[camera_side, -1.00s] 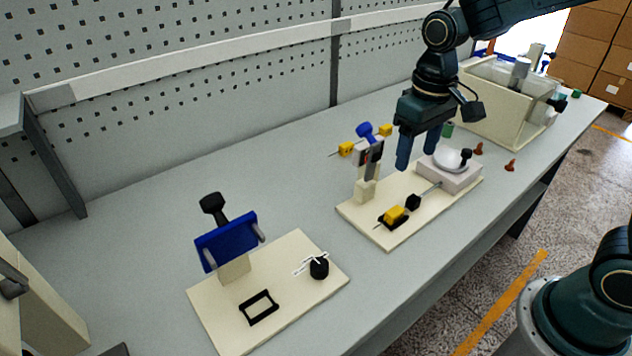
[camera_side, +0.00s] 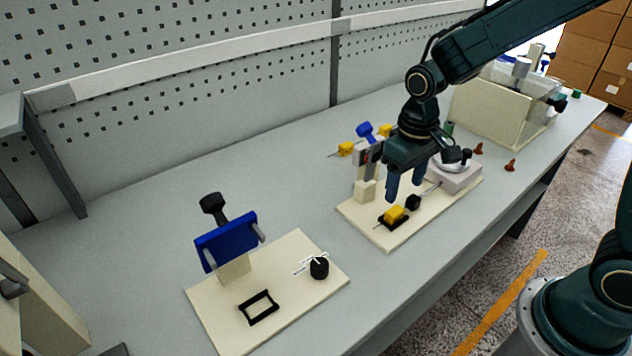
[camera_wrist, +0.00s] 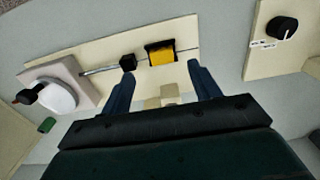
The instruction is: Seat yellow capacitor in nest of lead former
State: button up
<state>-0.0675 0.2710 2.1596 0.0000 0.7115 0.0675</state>
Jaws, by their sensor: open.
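A yellow capacitor (camera_side: 394,214) with a thin lead showing lies in the black-framed nest (camera_side: 384,223) on the cream base plate (camera_side: 387,242) of the right-hand fixture. It also shows in the wrist view (camera_wrist: 162,57), with black frame edges around it and a lead to the right; I cannot tell how deep it sits. My gripper (camera_side: 405,193) is open and empty, pointing down, just above and behind the capacitor. In the wrist view its fingers (camera_wrist: 160,74) are apart, one to each side of the capacitor's near side. Neither visibly touches it.
A blue-handled clamp post (camera_side: 366,160) stands close behind my gripper. A black block on a rod (camera_side: 413,202) and a pale block with a round disc (camera_side: 455,178) lie right. Yellow parts (camera_side: 346,148) stand behind. The left fixture (camera_side: 215,318) has an empty black frame (camera_side: 258,307).

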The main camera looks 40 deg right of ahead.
aim_at(398, 212)
jog(key=shift+f, duration=0.9)
jog(key=shift+f, duration=2.55)
jog(key=c, duration=1.1)
jog(key=shift+o, duration=0.2)
jog(key=shift+r, duration=0.15)
notch_tip(398, 212, up, 20)
